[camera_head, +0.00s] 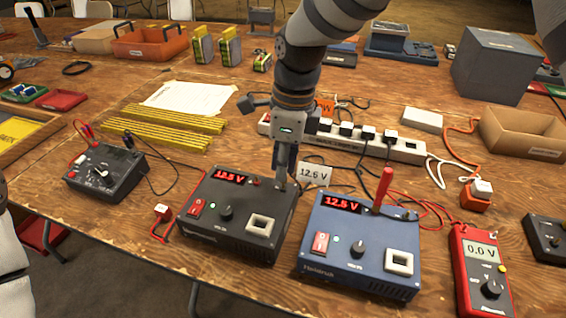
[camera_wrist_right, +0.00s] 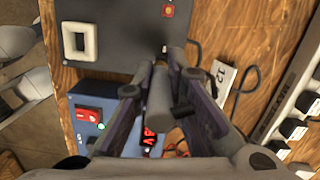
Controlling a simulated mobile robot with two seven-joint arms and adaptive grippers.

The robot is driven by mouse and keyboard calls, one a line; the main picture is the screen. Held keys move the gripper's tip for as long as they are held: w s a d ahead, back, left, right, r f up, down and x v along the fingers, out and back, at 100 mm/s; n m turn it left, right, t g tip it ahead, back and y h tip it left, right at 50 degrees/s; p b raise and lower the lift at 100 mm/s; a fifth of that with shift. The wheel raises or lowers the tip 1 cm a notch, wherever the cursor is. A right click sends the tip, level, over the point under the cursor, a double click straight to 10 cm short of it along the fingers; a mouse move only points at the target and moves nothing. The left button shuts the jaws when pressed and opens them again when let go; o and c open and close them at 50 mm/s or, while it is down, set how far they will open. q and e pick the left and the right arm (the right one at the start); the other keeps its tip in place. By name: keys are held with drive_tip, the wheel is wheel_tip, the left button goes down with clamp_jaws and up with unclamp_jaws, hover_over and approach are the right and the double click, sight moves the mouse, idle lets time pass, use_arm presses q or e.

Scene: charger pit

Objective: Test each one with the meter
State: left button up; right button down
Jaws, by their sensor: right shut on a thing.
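My right gripper (camera_head: 285,178) points down at the back right edge of the black power supply (camera_head: 240,246), whose display reads 12.5. In the right wrist view it is shut on a grey cylindrical probe handle (camera_wrist_right: 160,95). The probe's tip is hard to make out near the black box. The blue power supply (camera_head: 345,272) also reads 12.5. A red probe (camera_head: 383,190) stands at its back edge, tilted slightly. The red meter (camera_head: 467,270) reads 0.0 V. My left gripper is out of view.
A dark box with a dial (camera_head: 104,176) and leads is at the left. A white power strip (camera_head: 408,150) with several plugs lies behind. Red and black cables run near the meter. Yellow sticks (camera_head: 165,125), a cardboard tray (camera_head: 530,135) and a grey box (camera_head: 495,68) are further back.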

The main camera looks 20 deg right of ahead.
drive_tip(key=shift+r, duration=0.1)
drive_tip(key=shift+f, duration=0.75)
idle(0.5)
idle(0.5)
drive_tip(key=shift+f, duration=0.25)
idle(0.6)
drive_tip(key=c, duration=1.6)
unclamp_jaws()
drive_tip(key=shift+o, duration=0.8)
drive_tip(key=shift+o, duration=1.1)
